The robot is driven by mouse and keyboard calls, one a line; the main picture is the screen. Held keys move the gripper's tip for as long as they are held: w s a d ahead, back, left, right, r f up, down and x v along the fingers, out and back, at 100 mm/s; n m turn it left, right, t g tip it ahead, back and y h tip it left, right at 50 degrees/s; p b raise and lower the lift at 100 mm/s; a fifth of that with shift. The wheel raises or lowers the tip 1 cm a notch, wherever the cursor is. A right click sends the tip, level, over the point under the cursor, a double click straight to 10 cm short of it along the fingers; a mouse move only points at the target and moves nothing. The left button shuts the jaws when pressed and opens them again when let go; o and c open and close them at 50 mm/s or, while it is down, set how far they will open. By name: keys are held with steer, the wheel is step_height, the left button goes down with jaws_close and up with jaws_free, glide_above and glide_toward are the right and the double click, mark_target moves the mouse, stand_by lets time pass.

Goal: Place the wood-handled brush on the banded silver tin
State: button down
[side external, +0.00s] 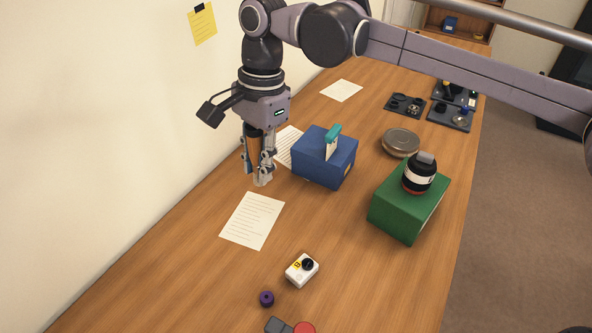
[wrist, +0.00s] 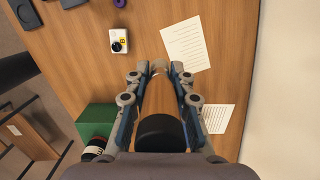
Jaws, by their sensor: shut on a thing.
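My gripper (side external: 262,172) points down near the wall side of the wooden table, left of the blue box. It is shut on the wood-handled brush, whose brown handle (side external: 254,146) shows between the fingers. In the wrist view my gripper (wrist: 160,68) has a dark round end (wrist: 162,133), apparently of the brush, between its fingers. The pale tip is low over the table; I cannot tell if it touches. The banded silver tin (side external: 401,142) lies flat on the table at the right, behind the green box, well apart from my gripper. Its top looks clear.
A blue box (side external: 322,160) holding a teal-topped item stands between my gripper and the tin. Papers (side external: 252,220), a white device (side external: 302,270) and a purple ring (side external: 266,299) lie in front. Dark trays (side external: 405,106) are behind.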

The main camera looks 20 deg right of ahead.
steer(key=w+d+m, duration=0.2)
steer(key=w+d, duration=0.3)
steer(key=d, duration=0.4)
steer(key=w+d+m+t, duration=0.1)
steer(key=w+d+m, duration=0.1)
steer(key=w+d, duration=0.5)
steer(key=w+d+m, duration=0.2)
steer(key=w+d, duration=0.1)
steer(key=d, duration=0.9)
steer(key=d+m, duration=0.5)
steer(key=d, duration=2.1)
steer(key=shift+t, duration=0.3)
steer(key=w+a+f, duration=0.2)
steer(key=a+f, duration=0.1)
steer(key=f, duration=0.1)
steer(key=w+a+f, duration=0.2)
steer(key=a+f, duration=0.1)
steer(key=f, duration=0.1)
steer(key=w+a+f, duration=0.3)
steer(key=f, duration=0.1)
glide_above(400, 138)
steer(key=shift+s+d+f, duration=0.1)
steer(key=shift+d+f, duration=0.05)
steer(key=shift+f, duration=0.9)
steer(key=shift+d+f, duration=0.15)
steer(key=shift+f, duration=0.85)
steer(key=shift+f, duration=0.1)
